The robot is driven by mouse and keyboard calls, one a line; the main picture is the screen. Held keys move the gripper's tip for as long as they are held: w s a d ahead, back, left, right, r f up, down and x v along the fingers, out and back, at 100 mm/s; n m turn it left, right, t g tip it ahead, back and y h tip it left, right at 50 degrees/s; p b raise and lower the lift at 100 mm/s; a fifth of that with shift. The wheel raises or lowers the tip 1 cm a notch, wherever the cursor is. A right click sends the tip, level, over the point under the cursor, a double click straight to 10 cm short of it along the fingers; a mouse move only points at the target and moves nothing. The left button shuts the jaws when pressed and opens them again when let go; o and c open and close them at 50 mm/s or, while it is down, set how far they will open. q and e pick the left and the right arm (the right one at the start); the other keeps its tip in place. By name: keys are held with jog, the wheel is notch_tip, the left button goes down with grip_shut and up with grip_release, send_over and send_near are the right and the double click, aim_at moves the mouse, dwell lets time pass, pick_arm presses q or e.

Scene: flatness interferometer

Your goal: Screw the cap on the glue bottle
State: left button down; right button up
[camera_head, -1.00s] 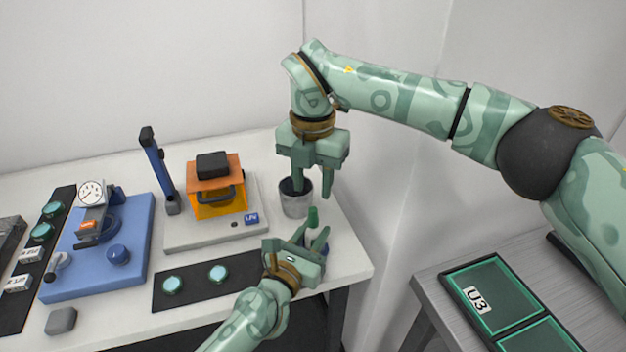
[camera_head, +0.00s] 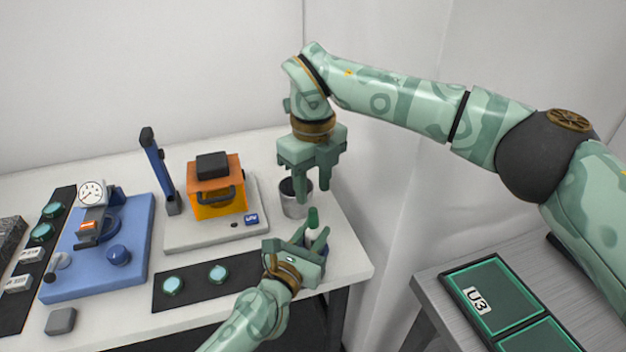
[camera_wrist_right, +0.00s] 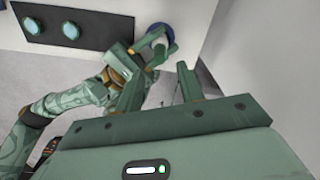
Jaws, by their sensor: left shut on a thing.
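The glue bottle (camera_head: 312,236) is a small pale bottle with a green top piece (camera_head: 313,217), upright at the right front of the bench. My left gripper (camera_head: 312,240) is shut around the bottle's body, which partly hides it. I cannot tell whether the green piece is the cap or a nozzle. My right gripper (camera_head: 313,197) hangs just above the bottle, pointing down, fingers apart with nothing seen between them. In the right wrist view the bottle (camera_wrist_right: 157,46) shows beyond the open right fingers (camera_wrist_right: 160,85), held by the left fingers.
A grey cup (camera_head: 294,207) stands just behind the bottle. A blue round piece (camera_wrist_right: 156,33) lies around the bottle's foot. An orange box device (camera_head: 216,203) on a pale base and a blue gauge stand (camera_head: 110,265) are to the left. A black strip (camera_head: 195,296) with teal discs lies in front.

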aim_at(313, 209)
notch_tip(313, 209, down, 8)
jog(key=shift+r, duration=0.2)
jog(key=shift+c, duration=0.4)
grip_shut()
jog(key=shift+o, duration=0.9)
grip_release()
jog(key=shift+r, duration=0.1)
notch_tip(313, 209, up, 12)
